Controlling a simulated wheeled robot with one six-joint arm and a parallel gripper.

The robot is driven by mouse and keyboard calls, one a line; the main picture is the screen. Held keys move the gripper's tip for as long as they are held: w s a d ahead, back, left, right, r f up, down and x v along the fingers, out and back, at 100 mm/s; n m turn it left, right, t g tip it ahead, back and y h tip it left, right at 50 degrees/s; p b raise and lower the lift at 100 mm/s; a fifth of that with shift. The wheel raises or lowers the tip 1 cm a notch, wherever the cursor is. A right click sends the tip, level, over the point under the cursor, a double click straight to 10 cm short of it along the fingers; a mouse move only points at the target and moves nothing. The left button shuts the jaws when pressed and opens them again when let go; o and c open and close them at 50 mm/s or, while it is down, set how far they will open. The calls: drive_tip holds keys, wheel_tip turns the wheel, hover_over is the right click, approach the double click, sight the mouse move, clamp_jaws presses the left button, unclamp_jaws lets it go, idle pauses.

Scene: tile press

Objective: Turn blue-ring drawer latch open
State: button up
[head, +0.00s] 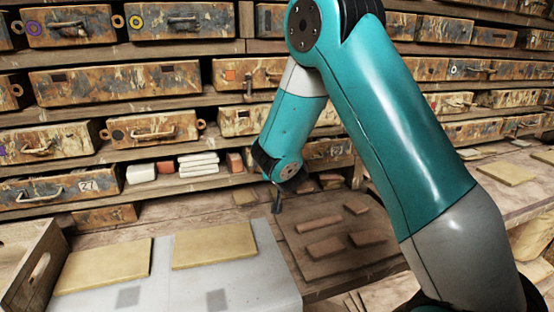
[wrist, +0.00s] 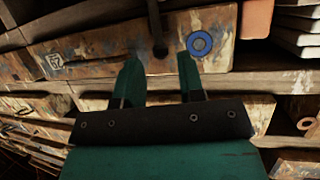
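In the wrist view, the blue-ring drawer (wrist: 108,48) has a worn, paint-stained front, with the blue ring (wrist: 199,43) at its right. A dark upright latch bar (wrist: 154,20) hangs over the drawer front, with a dark round spot at its lower end. My gripper (wrist: 158,62) has two green fingers standing apart with nothing between them. The latch end lies just beyond the gap between the fingertips; contact is not visible. In the head view my gripper (head: 278,205) points down by the lower shelves. I cannot make out the blue ring there.
In the head view, rows of similar drawers fill the wall. White and reddish blocks (head: 198,164) sit on a low shelf near my gripper. Below, a dark board (head: 340,268) holds several brown tiles. A grey sheet (head: 215,280) bears tan slabs, with a wooden crate (head: 28,262) at left.

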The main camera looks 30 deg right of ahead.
drive_tip(key=shift+x, duration=1.4)
clamp_jaws()
drive_tip(key=shift+a+f, duration=0.1)
